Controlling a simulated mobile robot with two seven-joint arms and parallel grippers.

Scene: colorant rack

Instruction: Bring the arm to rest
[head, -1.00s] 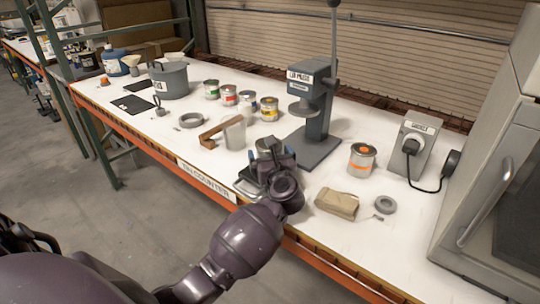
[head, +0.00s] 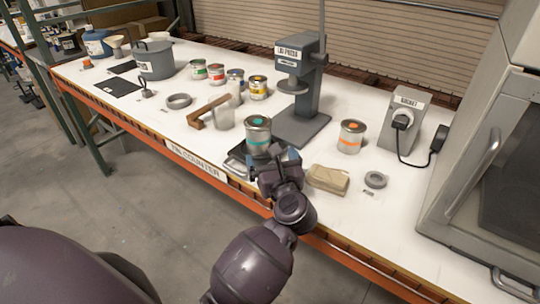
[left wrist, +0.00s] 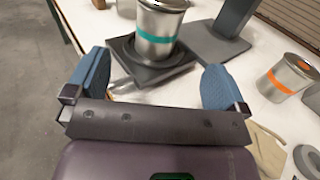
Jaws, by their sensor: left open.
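My left gripper (head: 275,160) is open at the front edge of the counter, just in front of a metal can with a teal band (head: 257,136). In the left wrist view its blue fingertips (left wrist: 158,88) are spread wide with nothing between them. The teal-banded can (left wrist: 160,28) stands upright beyond the fingertips on a dark square plate (left wrist: 187,66), apart from them. My right gripper is not in view.
The lid press (head: 304,85) stands behind the can. To the right are a tan folded cloth (head: 327,179), a grey ring (head: 376,180), an orange-banded can (head: 350,137) and a socket box (head: 402,122). A brown bracket (head: 209,112) and several cans stand left.

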